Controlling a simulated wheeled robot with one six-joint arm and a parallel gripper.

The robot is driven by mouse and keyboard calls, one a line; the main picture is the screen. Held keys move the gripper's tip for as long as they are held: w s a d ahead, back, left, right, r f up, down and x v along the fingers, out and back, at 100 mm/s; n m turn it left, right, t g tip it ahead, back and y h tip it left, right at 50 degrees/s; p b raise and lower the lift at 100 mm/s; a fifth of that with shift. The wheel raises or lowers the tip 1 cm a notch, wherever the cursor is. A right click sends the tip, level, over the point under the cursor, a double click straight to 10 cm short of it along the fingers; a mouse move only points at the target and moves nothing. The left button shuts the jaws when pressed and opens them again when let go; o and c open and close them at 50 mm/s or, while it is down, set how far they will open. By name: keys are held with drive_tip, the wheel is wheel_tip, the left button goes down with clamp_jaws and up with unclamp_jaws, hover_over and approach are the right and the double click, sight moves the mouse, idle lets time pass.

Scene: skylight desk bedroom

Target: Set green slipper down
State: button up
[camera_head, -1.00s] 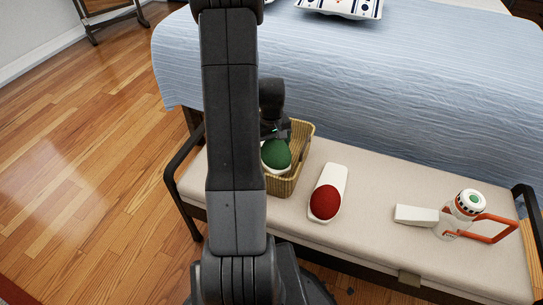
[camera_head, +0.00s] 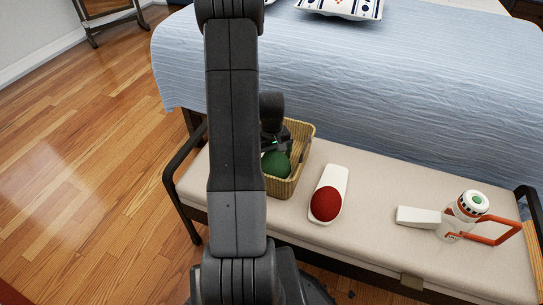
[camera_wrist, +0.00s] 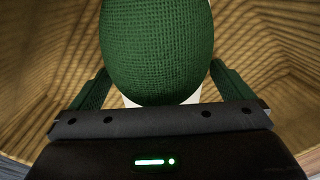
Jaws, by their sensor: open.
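The green slipper (camera_head: 277,166) is inside the wicker basket (camera_head: 297,165) on the bench, partly hidden by my arm in the head view. In the wrist view the green slipper (camera_wrist: 157,50) fills the top middle, with a bit of its white sole showing below the green toe. My gripper (camera_wrist: 157,90) is open, with one finger on each side of the slipper. In the head view my gripper (camera_head: 274,146) is down in the basket over the slipper. Whether the fingers touch the slipper cannot be told.
A red and white slipper (camera_head: 326,203) lies on the bench (camera_head: 375,195) right of the basket. The blue-covered bed (camera_head: 400,90) stands behind. Black armrests bound the bench ends.

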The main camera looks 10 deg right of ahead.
wheel_tip(320, 180, up, 12)
drive_tip(key=p, duration=0.3)
drive_tip(key=shift+r, duration=0.2)
idle(2.0)
